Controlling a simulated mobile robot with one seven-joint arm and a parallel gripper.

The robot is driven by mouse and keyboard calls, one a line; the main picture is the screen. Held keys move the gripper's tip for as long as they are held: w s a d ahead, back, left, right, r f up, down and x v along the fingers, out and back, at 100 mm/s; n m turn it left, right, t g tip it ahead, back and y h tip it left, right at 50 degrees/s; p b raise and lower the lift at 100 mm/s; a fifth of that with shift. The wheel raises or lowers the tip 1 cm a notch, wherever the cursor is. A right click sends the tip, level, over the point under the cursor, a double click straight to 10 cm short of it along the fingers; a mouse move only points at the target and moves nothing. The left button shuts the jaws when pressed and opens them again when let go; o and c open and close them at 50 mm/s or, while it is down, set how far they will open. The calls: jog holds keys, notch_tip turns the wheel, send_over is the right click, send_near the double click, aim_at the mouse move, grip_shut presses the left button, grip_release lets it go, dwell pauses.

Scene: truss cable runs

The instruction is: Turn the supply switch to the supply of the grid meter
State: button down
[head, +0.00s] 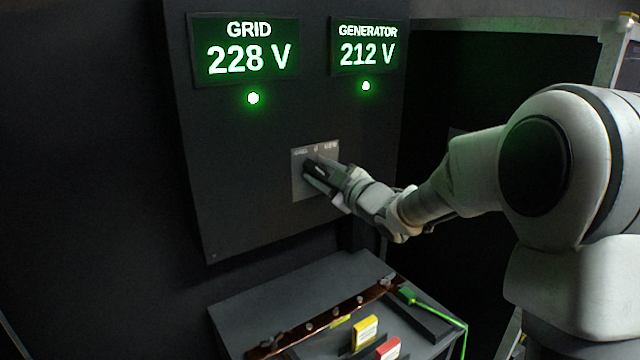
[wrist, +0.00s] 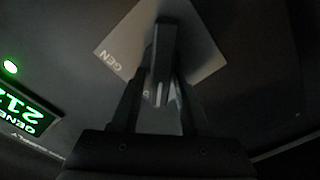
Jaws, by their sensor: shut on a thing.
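The supply switch sits on a grey square plate (head: 300,190) on the dark panel, with small labels along its top edge, GRID at left, 0 in the middle and GEN at right. My gripper (head: 322,174) is shut on the black switch handle (wrist: 164,50), one finger on each side. The handle appears slanted, its white-marked end towards the GRID corner, which my gripper hides in the wrist view. The grid meter (head: 246,50) reads 228 V and the generator meter (head: 368,47) reads 212 V. A green lamp glows under each.
The panel around the plate is clear.

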jog(key=shift+d+f, duration=0.2)
jog(key=shift+f, duration=0.15)
jog(key=c, duration=0.7)
grip_release()
jog(key=shift+w, duration=0.1)
jog(key=shift+r, duration=0.1)
jog(key=v, duration=1.7)
jog(key=shift+s+d, duration=0.15)
jog(key=shift+s, duration=0.1)
